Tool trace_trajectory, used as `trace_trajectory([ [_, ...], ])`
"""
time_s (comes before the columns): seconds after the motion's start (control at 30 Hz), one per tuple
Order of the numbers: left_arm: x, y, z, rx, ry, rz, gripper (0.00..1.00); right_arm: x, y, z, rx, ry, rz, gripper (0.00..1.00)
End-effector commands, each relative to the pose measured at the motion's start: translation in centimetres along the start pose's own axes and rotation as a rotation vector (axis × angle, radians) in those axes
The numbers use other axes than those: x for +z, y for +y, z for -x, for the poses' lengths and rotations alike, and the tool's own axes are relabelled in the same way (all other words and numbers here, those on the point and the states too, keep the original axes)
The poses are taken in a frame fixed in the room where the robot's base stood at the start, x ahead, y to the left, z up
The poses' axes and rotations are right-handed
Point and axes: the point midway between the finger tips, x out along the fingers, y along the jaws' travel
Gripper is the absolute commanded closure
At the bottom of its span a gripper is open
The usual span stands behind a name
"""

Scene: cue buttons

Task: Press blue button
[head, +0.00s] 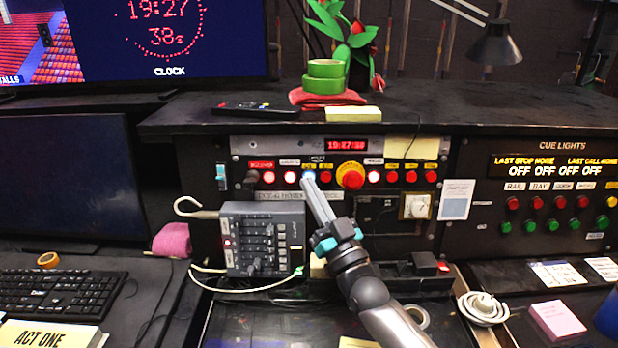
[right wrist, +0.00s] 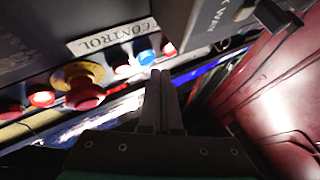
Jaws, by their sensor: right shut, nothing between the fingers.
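The blue button (head: 308,174) is in the row of buttons on the upright control panel in the head view, partly covered by my gripper tips. It also shows in the right wrist view (right wrist: 146,56), just beyond the fingertips. My right gripper (head: 311,184) reaches up from the lower right with its fingers shut and empty. Its tips (right wrist: 159,73) are at or very close to the blue button; I cannot tell whether they touch it. My left gripper is not in view.
Red buttons (head: 326,177) and a white-lit one (head: 290,177) flank the blue button. A large red knob on a yellow ring (head: 350,176) is to the right. A grey mixer box (head: 262,238) stands below left. A cue lights panel (head: 545,195) is at right.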

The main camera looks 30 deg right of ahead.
Motion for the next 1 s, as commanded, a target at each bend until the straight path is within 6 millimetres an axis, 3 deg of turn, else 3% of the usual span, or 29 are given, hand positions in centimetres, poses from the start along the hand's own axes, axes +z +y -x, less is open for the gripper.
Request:
trace_trajectory([
  [1.0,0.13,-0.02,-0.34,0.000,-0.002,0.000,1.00,0.43,0.39,-0.52,0.000,0.000,0.000,1.00],
])
